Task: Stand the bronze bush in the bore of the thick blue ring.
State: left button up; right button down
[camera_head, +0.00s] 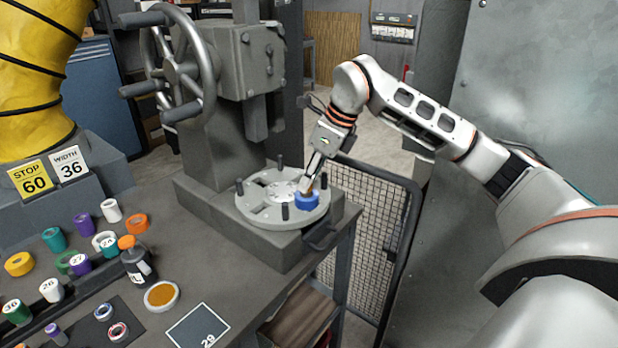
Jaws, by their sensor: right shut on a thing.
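The thick blue ring (307,200) sits on the round grey plate (262,218) of the press, at its right side. My right gripper (309,187) points down right above the ring and is shut on the bronze bush (309,191), of which only a small brownish part shows. The bush is at the ring's top; I cannot tell how far it is inside the bore. The fingers hide much of the bush and part of the ring's top. My left gripper is not in view.
Short dark posts (285,211) stand up from the round plate around the ring. The press column (215,150) and handwheel (180,68) rise behind. Several coloured rings, a dark bottle (138,265) and a shallow dish (161,296) crowd the bench's left. A mesh guard (365,215) stands right.

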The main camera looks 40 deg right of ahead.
jog(key=shift+f, duration=0.35)
jog(key=shift+f+b, duration=0.3)
jog(key=shift+f, duration=0.15)
jog(key=c, duration=1.8)
grip_release()
jog(key=shift+o, duration=0.2)
jog(key=shift+r, duration=0.1)
jog(key=v, duration=1.2)
